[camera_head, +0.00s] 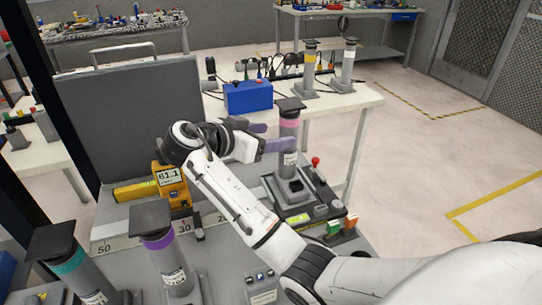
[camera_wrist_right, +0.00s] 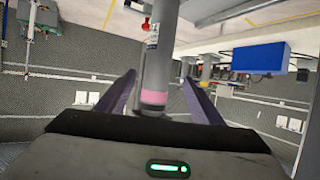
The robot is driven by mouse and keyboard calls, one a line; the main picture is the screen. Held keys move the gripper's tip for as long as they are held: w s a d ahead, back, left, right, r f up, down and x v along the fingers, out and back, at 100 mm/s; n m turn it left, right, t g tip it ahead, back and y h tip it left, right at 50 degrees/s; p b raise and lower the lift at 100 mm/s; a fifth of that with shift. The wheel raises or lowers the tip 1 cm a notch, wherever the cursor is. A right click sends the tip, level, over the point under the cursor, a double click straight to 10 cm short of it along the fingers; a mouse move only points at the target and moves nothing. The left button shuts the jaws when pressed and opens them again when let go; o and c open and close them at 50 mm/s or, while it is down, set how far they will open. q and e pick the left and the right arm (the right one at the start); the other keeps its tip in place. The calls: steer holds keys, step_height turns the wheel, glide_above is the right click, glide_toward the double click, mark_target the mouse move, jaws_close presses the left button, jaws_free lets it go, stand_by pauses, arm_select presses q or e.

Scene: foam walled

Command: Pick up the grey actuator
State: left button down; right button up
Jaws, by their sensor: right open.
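A grey actuator (camera_head: 289,158) with a pink band and a dark flat cap stands upright in a dark base (camera_head: 296,193) on the bench. My right gripper (camera_head: 275,136) is open at the actuator's upper part, its purple fingers pointing right. In the right wrist view, the grey actuator (camera_wrist_right: 155,75) shows between the two spread fingers (camera_wrist_right: 160,78); I cannot tell whether either touches it. Similar grey actuators stand elsewhere, with a teal band (camera_head: 72,266), a purple band (camera_head: 160,242), a yellow band (camera_head: 309,68) and a white band (camera_head: 348,67). My left gripper is out of view.
A large grey panel (camera_head: 130,110) stands left of my right arm. A yellow meter (camera_head: 171,182) is beside the arm. A blue box (camera_head: 248,96) is on the bench behind. A red-knobbed lever (camera_head: 315,164) is close right of the actuator. Open floor lies at right.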

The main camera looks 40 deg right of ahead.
mark_target(297, 133)
steer(key=shift+w+d+f, duration=0.25)
steer(key=shift+w+d, duration=0.15)
steer(key=shift+d, duration=0.15)
steer(key=x, duration=0.3)
steer(key=p+x, duration=0.1)
steer(key=x, duration=0.1)
steer(key=s+p+x, duration=0.1)
steer(key=x, duration=0.2)
steer(key=shift+d, duration=0.4)
steer(key=shift+d+f+p, duration=0.1)
steer(key=shift+d+p, duration=0.05)
steer(key=shift+p, duration=0.15)
steer(key=c, duration=0.5)
jaws_close()
steer(key=shift+w, duration=0.1)
